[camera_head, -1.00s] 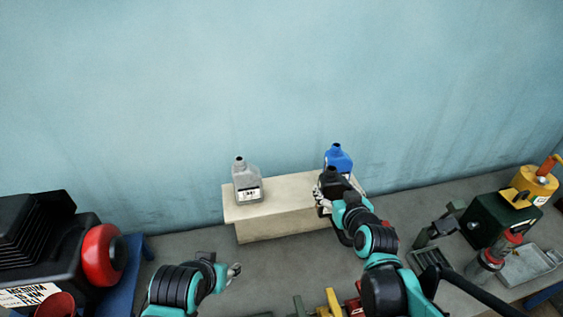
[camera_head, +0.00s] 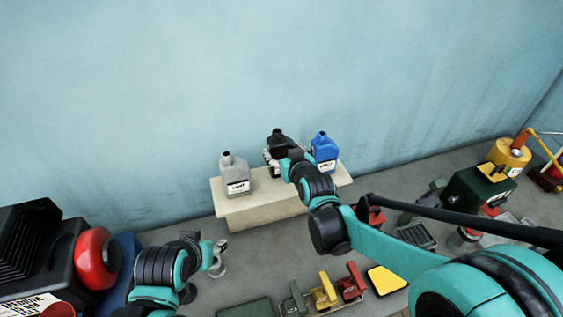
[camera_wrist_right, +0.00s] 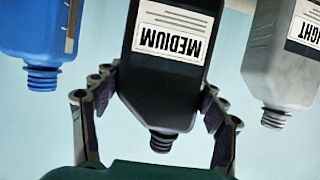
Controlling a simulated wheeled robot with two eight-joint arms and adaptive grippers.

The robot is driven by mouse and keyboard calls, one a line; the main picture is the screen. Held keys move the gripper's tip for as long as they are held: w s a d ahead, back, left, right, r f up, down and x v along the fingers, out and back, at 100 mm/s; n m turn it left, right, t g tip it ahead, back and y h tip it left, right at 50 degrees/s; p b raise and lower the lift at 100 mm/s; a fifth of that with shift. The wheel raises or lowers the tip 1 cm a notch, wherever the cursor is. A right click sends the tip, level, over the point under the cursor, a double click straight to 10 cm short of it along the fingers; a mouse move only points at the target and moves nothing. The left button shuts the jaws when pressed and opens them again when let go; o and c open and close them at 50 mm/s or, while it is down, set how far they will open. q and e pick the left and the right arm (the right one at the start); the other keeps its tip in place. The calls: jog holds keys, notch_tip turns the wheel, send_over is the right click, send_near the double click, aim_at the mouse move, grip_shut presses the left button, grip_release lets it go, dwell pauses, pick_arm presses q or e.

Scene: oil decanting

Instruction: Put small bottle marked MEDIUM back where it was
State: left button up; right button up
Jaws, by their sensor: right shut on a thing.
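The small black bottle marked MEDIUM (camera_head: 277,139) is at the shelf block, between the grey and blue bottles. My right gripper (camera_head: 273,158) is shut on it. In the right wrist view the black bottle (camera_wrist_right: 170,75) shows its label upside down, with the right gripper's fingers (camera_wrist_right: 158,110) on both sides of it. Whether its base touches the shelf is hidden by my arm. My left gripper (camera_head: 219,257) is low over the bench at the left, away from the bottles; its jaws are too small to read.
The beige shelf block (camera_head: 242,207) carries a grey bottle (camera_head: 234,175) marked LIGHT at left and a blue bottle (camera_head: 323,150) at right. A black machine with a red disc (camera_head: 97,258) stands at the left. Coloured clamps (camera_head: 324,291) lie in front.

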jog(key=shift+w+a+f, duration=0.2)
jog(key=shift+w+f, duration=0.1)
jog(key=shift+f, duration=1.9)
jog(key=shift+b, duration=0.3)
jog(key=shift+f, duration=0.2)
jog(key=o, duration=1.6)
jog(key=shift+r, duration=0.1)
